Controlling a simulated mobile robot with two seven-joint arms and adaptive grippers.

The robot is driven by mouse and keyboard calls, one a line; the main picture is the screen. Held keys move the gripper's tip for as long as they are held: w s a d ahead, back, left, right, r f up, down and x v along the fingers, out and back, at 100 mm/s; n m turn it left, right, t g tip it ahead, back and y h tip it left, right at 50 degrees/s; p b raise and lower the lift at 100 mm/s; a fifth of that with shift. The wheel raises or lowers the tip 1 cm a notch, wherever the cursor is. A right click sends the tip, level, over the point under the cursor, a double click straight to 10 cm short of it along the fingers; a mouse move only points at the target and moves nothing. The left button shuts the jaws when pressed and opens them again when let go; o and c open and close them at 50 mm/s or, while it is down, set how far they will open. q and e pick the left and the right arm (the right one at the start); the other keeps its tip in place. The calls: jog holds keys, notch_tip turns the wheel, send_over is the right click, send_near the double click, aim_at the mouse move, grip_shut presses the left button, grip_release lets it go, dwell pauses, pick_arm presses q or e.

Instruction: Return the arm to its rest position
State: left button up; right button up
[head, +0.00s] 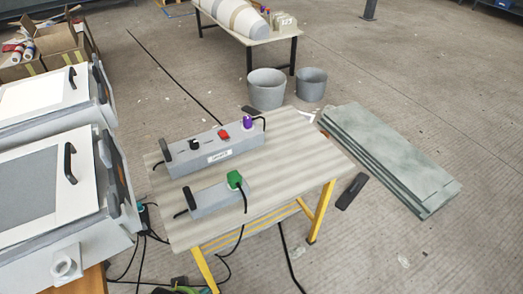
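Neither of my grippers nor any clear part of my arms shows in the head view. A small work table (285,160) with a striped light top and yellow legs stands in the middle of the view. On it lies a long grey box (215,154) with a white label, black handles, a red part and a purple part. A shorter grey box (209,198) with a green plug (234,180) lies in front of it.
Two white-and-grey machines (60,190) with black handles stand at left. Grey buckets (267,90) and stacked grey-green slabs (390,158) are on the floor. Cables (290,262) run below the table. A second table (225,28) stands behind.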

pick_arm(q)
jog(key=s+f+g, duration=0.1)
jog(key=s+f, duration=0.2)
jog(key=f, duration=0.6)
jog(key=s+f, duration=0.4)
jog(key=f, duration=0.5)
jog(key=s+a+f+g, duration=0.1)
jog(key=s+a+f, duration=0.2)
jog(key=s+f, duration=0.5)
jog(key=s, duration=0.4)
jog(key=shift+f, duration=0.15)
